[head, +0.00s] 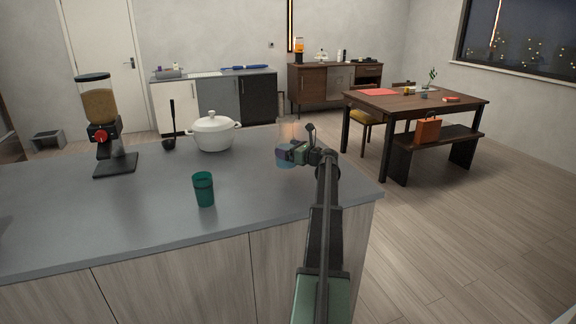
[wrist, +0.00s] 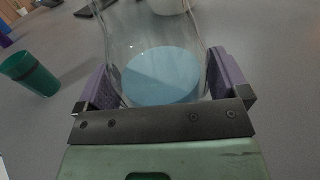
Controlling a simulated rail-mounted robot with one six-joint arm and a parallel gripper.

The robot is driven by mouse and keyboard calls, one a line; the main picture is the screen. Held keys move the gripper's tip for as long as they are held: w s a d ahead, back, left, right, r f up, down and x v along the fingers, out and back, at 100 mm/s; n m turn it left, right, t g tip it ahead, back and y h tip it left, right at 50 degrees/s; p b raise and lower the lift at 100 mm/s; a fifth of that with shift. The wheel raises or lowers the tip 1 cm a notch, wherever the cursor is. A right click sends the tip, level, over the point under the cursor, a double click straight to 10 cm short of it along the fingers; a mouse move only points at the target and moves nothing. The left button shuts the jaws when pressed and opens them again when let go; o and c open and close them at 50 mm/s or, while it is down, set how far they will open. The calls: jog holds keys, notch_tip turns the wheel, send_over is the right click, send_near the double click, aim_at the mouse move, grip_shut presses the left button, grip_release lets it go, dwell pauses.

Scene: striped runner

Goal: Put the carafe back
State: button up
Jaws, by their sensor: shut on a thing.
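The carafe (wrist: 160,68) is clear glass with pale blue liquid low inside. In the wrist view it stands between the two purple finger pads of my gripper (wrist: 165,85), which is shut on it. In the head view the carafe (head: 287,163) is at the right end of the grey counter, partly hidden by my gripper (head: 290,153). It looks roughly upright there. I cannot tell whether its base touches the counter.
On the counter (head: 120,222) are a green cup (head: 204,190), a white lidded pot (head: 213,134), a black ladle (head: 171,125) and a dispenser (head: 98,106). The counter front is mostly clear. A dining table (head: 415,101) and bench (head: 440,136) stand beyond at right.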

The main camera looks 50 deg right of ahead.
notch_tip(320, 180, down, 4)
jog(key=b, duration=0.3)
jog(key=shift+r, duration=0.2)
jog(key=shift+f, duration=0.15)
jog(key=o, duration=1.2)
jog(key=shift+c, duration=0.2)
jog(key=shift+s+r+p, duration=0.15)
jog(key=shift+r+p, duration=0.05)
jog(key=shift+p, duration=0.1)
jog(key=s, duration=1.1)
jog(key=shift+s+d, duration=0.2)
jog(key=shift+s, duration=0.15)
